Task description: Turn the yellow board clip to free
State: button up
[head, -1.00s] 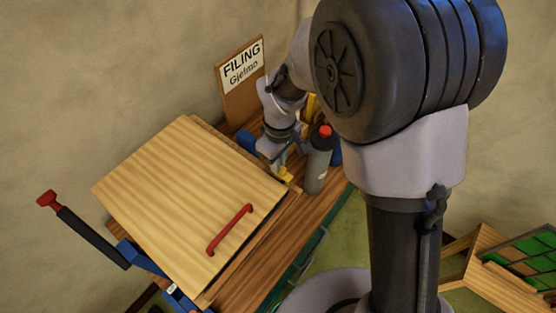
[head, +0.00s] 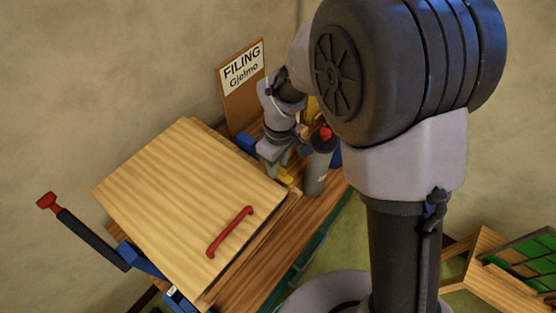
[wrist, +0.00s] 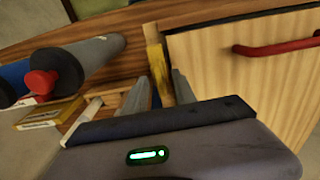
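The yellow board clip (wrist: 158,70) shows in the wrist view as an upright yellow bar beside the edge of a pale wooden board (wrist: 240,75). My gripper (wrist: 160,92) has one grey finger on each side of the clip. Little or no gap shows, and I cannot tell whether the fingers press on it. In the head view my gripper (head: 275,165) is at the board's upper right edge, and a bit of the yellow clip (head: 284,174) shows beside it. The board also shows in the head view (head: 180,190), with a red handle (head: 229,232).
A grey bottle with a red cap (head: 318,165) stands close to the right of my gripper; it lies at left in the wrist view (wrist: 85,62). A FILING sign (head: 242,75) stands behind. A blue clamp with a black bar and red end (head: 90,237) is at left.

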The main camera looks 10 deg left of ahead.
aim_at(279, 167)
notch_tip(279, 167, up, 17)
jog(key=p, duration=0.2)
jog(key=shift+d+r, duration=0.2)
jog(key=shift+s, duration=0.1)
